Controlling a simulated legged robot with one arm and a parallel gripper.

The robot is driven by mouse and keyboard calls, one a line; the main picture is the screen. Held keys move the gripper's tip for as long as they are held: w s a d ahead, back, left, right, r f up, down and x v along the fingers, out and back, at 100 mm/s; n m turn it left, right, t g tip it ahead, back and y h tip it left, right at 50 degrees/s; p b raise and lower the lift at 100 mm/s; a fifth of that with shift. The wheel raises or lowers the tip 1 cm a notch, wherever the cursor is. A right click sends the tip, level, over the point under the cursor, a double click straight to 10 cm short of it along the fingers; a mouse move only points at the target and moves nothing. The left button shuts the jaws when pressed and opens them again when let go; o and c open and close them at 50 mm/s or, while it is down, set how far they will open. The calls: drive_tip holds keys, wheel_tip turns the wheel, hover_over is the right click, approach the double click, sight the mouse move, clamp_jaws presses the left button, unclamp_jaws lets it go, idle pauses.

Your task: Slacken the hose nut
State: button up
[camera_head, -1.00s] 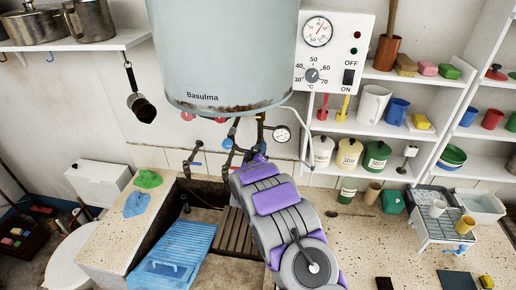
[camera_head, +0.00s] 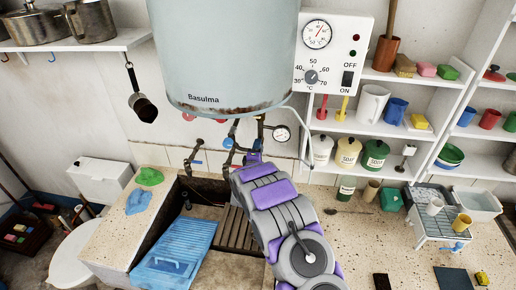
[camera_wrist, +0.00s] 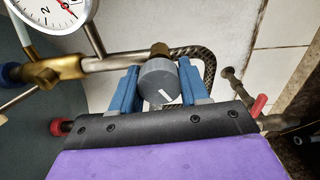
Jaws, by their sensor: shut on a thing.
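In the wrist view a grey round nut (camera_wrist: 158,84) with a white mark on its face sits beneath a brass fitting (camera_wrist: 159,50). A dark braided hose (camera_wrist: 207,66) loops beside it. My gripper (camera_wrist: 160,76) has its two blue fingers on either side of the nut and is shut on it. In the head view my arm reaches up to the pipes below the tank, and it hides the nut and most of my gripper.
A dial gauge (camera_head: 281,134) sits close by on the pipework, under the grey tank (camera_head: 225,55). A red-handled tap (camera_wrist: 258,106) is right of my gripper in the wrist view. The stone trough holds a blue ribbed board (camera_head: 178,245) and a wooden slatted board (camera_head: 236,231).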

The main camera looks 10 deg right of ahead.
drive_tip(key=shift+a+r+n, duration=0.1)
drive_tip(key=shift+r+n, duration=0.1)
drive_tip(key=shift+n, duration=0.9)
drive_tip(key=o, duration=1)
drive_tip(key=shift+a+f, duration=0.1)
drive_tip(key=shift+f, duration=0.05)
drive_tip(key=shift+o, duration=0.2)
drive_tip(key=b+v, duration=0.2)
drive_tip(key=v, duration=1.5)
drive_tip(key=shift+a+b, duration=0.1)
drive_tip(key=shift+b, duration=0.2)
